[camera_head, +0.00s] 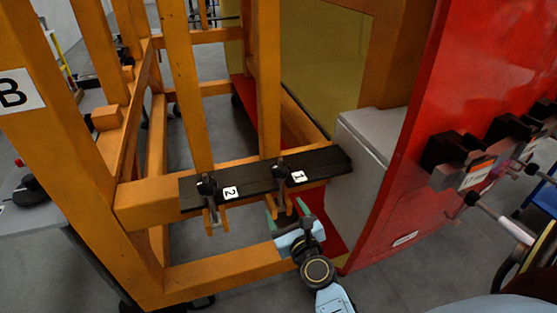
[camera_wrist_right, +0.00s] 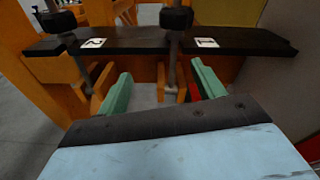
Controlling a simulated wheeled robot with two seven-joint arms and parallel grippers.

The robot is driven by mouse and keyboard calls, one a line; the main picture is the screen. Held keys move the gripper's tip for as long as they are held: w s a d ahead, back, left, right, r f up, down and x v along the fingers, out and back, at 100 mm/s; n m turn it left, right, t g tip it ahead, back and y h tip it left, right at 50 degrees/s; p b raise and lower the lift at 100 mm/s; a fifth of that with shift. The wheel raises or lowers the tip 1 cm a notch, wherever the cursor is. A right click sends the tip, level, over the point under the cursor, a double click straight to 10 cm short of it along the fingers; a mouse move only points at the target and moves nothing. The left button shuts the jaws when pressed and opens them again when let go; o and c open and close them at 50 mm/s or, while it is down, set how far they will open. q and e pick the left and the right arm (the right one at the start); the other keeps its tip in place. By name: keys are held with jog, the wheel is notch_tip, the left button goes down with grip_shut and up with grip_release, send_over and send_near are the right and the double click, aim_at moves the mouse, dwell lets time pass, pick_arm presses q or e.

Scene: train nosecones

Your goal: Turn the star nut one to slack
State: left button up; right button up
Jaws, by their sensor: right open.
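Star nut one (camera_head: 282,170) is a dark knob on a threaded rod at the black bar, beside the white label 1 (camera_head: 298,176). It also shows at the top of the right wrist view (camera_wrist_right: 176,18), with its rod hanging below. Star nut two (camera_head: 206,187) is the similar knob to the left, by label 2 (camera_head: 231,193). My right gripper (camera_head: 287,208) is open just below and in front of star nut one. In the right wrist view, its green fingers (camera_wrist_right: 163,76) are spread, with the rod appearing between them beyond the tips. My left gripper is out of view.
The black bar (camera_head: 255,183) lies on an orange frame (camera_head: 150,198) with upright posts behind. A grey box (camera_head: 365,150) and a red panel (camera_head: 440,180) stand close on the right. A lower orange beam (camera_head: 215,272) runs beside my right gripper.

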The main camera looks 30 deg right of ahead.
aim_at(281, 168)
notch_tip(281, 168, up, 5)
jog(key=d+m+h, duration=0.1)
jog(key=d+m, duration=0.1)
jog(key=m, duration=0.1)
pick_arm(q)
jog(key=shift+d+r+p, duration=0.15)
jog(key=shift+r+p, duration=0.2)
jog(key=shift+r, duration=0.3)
pick_arm(e)
jog(key=shift+t, duration=0.4)
jog(key=x, duration=1.3)
jog(key=shift+w+d, duration=0.1)
jog(key=shift+c, duration=0.5)
jog(key=c, duration=0.9)
